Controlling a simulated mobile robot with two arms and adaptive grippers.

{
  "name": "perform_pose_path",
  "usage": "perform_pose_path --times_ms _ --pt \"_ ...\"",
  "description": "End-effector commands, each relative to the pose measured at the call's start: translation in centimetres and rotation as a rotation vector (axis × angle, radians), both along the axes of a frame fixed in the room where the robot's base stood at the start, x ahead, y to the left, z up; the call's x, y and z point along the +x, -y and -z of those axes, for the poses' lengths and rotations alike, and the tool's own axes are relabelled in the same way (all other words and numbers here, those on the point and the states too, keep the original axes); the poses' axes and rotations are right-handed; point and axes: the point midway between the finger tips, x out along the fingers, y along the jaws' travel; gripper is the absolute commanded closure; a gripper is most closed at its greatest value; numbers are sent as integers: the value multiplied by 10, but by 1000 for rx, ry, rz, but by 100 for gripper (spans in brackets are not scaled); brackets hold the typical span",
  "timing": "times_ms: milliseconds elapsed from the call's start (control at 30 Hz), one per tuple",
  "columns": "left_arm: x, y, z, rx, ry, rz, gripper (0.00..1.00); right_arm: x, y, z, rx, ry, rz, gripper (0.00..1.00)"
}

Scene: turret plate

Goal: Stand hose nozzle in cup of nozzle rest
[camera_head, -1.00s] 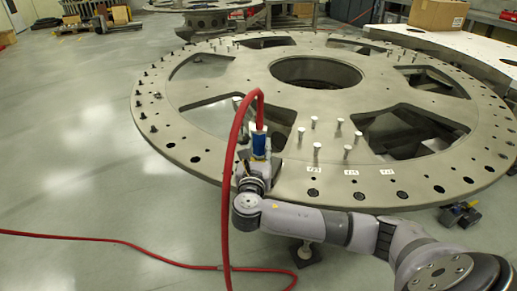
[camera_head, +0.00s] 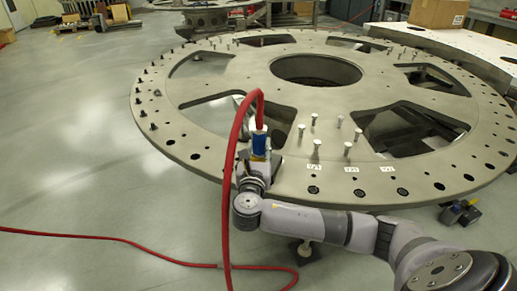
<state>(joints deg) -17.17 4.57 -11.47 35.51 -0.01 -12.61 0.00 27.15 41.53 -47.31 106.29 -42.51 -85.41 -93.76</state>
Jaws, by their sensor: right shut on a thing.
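The hose nozzle (camera_head: 259,144) is blue with a pale metal collar. It stands roughly upright over the near left rim of the big round turret plate. Its red hose (camera_head: 236,150) leaves the top, arches over to the left and hangs down. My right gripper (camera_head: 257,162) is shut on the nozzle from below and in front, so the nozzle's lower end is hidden. I cannot make out the nozzle rest or its cup. I cannot tell whether the nozzle touches anything below. My left gripper is not in view.
The turret plate (camera_head: 235,73) has large cutouts and a central hole. Several upright pins (camera_head: 317,148) stand just right of the nozzle. The hose continues across the floor (camera_head: 110,238) at lower left. A cardboard box (camera_head: 438,13) stands at the back right. The left floor is mostly clear.

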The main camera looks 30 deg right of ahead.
Motion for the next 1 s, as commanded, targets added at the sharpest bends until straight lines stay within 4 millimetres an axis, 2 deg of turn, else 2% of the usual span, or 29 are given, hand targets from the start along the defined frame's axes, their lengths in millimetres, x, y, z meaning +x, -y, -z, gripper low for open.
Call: perform_pose_path --times_ms 367,767,1000 --pt "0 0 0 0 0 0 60 0 -1 3 2 -5 -1 48" --pt "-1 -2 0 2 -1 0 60 -6 -6 4 2 -7 -3 47" --pt "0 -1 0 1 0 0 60 -40 -34 4 6 -7 -5 47"
